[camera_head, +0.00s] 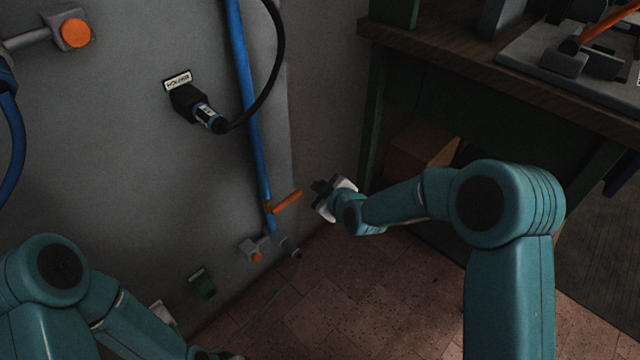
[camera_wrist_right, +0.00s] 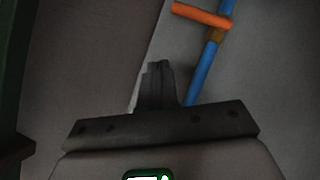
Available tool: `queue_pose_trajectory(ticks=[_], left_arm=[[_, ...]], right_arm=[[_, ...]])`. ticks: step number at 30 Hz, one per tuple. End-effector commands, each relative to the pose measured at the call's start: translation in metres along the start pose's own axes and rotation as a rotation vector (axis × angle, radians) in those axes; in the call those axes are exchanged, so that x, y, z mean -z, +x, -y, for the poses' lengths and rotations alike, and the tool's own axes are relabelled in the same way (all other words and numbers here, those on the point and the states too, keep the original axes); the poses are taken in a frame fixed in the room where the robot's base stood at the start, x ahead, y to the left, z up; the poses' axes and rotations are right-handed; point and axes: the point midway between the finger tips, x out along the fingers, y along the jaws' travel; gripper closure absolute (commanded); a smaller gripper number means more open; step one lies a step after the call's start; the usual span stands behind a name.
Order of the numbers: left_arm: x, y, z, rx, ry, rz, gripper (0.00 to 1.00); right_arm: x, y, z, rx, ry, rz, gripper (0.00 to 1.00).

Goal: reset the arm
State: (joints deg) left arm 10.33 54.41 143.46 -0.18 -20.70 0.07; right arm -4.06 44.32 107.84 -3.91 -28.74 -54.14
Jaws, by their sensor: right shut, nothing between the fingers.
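My right gripper (camera_head: 321,188) is held out in front of the wall, to the right of the blue pipe's lower end. Its fingers are shut with nothing between them; they also show in the right wrist view (camera_wrist_right: 157,85). An orange lever handle (camera_head: 287,201) sits on the blue pipe (camera_head: 248,100), just left of the gripper and apart from it. The handle also shows in the right wrist view (camera_wrist_right: 202,15), above and right of the fingertips. My left arm is at the lower left of the head view; its gripper cannot be made out.
A dark plug with a black cable (camera_head: 205,112) is in the wall under a label. An orange button (camera_head: 75,33) and a smaller orange-knobbed fitting (camera_head: 256,256) are on the wall. A wooden-topped bench (camera_head: 480,66) stands right, with a box (camera_head: 420,150) beneath. The tiled floor (camera_head: 350,290) looks clear.

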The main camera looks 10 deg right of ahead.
Motion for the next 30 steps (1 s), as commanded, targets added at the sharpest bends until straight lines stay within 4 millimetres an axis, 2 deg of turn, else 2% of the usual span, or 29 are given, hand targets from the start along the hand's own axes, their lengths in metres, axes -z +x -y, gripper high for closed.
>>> queue_pose_trajectory(ticks=[6, 8, 10, 11, 14, 15, 18, 21, 24, 27, 29, 30], left_arm=[[0.000, -0.001, -0.001, 0.000, 0.001, 0.001, 1.00], [0.000, -0.001, 0.000, 0.000, 0.001, 0.001, 1.00], [0.000, -0.001, 0.000, 0.000, 0.001, 0.001, 1.00], [0.000, -0.001, 0.000, 0.000, 0.001, 0.001, 1.00], [0.000, -0.001, 0.000, 0.000, 0.000, 0.001, 1.00], [0.000, -0.001, 0.000, 0.000, 0.000, 0.001, 1.00], [0.000, -0.001, 0.000, 0.000, 0.000, 0.001, 1.00], [0.000, -0.001, 0.000, 0.000, 0.000, 0.001, 1.00], [0.000, -0.001, 0.000, 0.000, 0.000, 0.001, 1.00], [0.000, -0.001, 0.000, 0.000, 0.000, 0.000, 1.00], [0.000, -0.001, 0.000, 0.000, 0.000, 0.000, 1.00], [0.000, -0.001, 0.000, 0.000, 0.000, 0.000, 1.00]], right_arm=[[-0.004, -0.005, -0.003, -0.003, 0.005, 0.005, 1.00], [-0.017, -0.004, -0.005, -0.005, 0.017, 0.025, 1.00], [-0.047, -0.004, 0.005, 0.018, 0.039, 0.074, 1.00], [-0.063, -0.006, 0.015, 0.039, 0.052, 0.103, 1.00], [-0.122, -0.023, 0.063, 0.141, 0.135, 0.225, 1.00], [-0.145, -0.035, 0.087, 0.188, 0.199, 0.283, 1.00], [-0.189, -0.070, 0.141, 0.286, 0.386, 0.428, 1.00], [-0.215, -0.108, 0.187, 0.354, 0.573, 0.566, 1.00], [-0.230, -0.146, 0.224, 0.396, 0.750, 0.701, 1.00], [-0.235, -0.182, 0.253, 0.406, 0.933, 0.838, 1.00], [-0.236, -0.196, 0.262, 0.386, 1.042, 0.907, 1.00], [-0.236, -0.197, 0.263, 0.357, 1.113, 0.935, 1.00]])
